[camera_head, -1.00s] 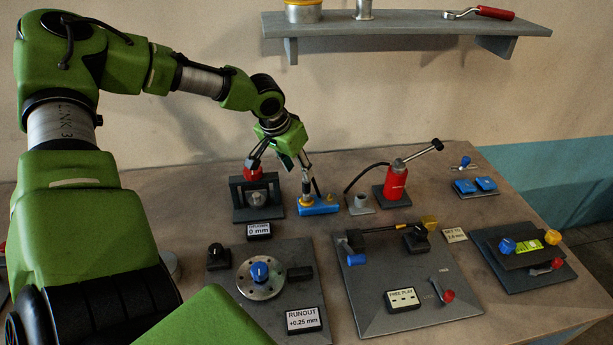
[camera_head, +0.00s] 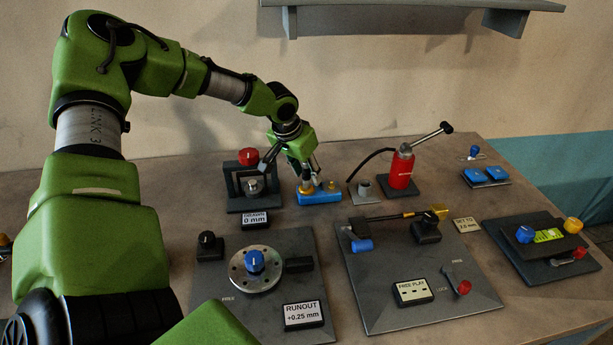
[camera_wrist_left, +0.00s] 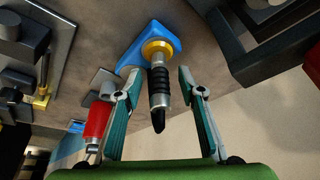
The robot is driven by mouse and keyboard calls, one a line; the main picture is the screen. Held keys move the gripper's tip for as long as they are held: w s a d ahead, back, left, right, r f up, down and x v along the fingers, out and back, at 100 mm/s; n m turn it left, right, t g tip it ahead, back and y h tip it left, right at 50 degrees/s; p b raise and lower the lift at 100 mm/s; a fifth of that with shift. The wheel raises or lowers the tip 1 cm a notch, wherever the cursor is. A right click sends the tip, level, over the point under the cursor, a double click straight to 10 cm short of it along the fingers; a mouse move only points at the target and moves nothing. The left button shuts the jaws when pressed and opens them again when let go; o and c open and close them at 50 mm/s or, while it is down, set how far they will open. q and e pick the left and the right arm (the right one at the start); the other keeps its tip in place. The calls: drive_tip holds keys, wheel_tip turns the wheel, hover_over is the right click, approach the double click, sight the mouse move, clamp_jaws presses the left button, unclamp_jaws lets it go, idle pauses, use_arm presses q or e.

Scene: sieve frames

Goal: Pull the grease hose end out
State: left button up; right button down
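In the left wrist view a black ribbed piece with silver bands, which looks like the grease hose end (camera_wrist_left: 160,85), stands in the gold ring (camera_wrist_left: 157,48) of a blue base (camera_wrist_left: 128,62). My left gripper (camera_wrist_left: 158,76) is open, with one finger on each side of the piece and visible gaps to both. In the head view the blue base (camera_head: 322,197) sits at the back middle of the table, and my left gripper (camera_head: 295,171) hangs above it, partly hiding the piece. My right gripper is not in view.
Left of the base is a dark frame with a red knob (camera_head: 248,156). To its right are a small grey fitting (camera_head: 365,191), a black hose (camera_head: 372,160) and a red pump (camera_head: 402,168). Fixture plates with a disc (camera_head: 243,272) and a lever (camera_head: 456,281) lie in front.

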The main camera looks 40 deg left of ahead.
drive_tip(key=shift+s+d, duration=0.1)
use_arm(q)
drive_tip(key=shift+c, duration=1.2)
clamp_jaws()
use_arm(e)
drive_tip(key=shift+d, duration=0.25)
use_arm(q)
drive_tip(key=shift+r, duration=0.15)
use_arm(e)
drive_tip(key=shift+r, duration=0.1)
use_arm(q)
drive_tip(key=shift+w+r+p, duration=0.15)
drive_tip(key=shift+r+p, duration=0.25)
drive_tip(key=shift+p, duration=0.05)
drive_tip(key=shift+p+v, duration=0.4)
drive_tip(key=shift+v, duration=0.35)
drive_tip(key=shift+w+a+r, duration=0.1)
drive_tip(key=shift+w+r, duration=0.1)
drive_tip(key=shift+r, duration=0.15)
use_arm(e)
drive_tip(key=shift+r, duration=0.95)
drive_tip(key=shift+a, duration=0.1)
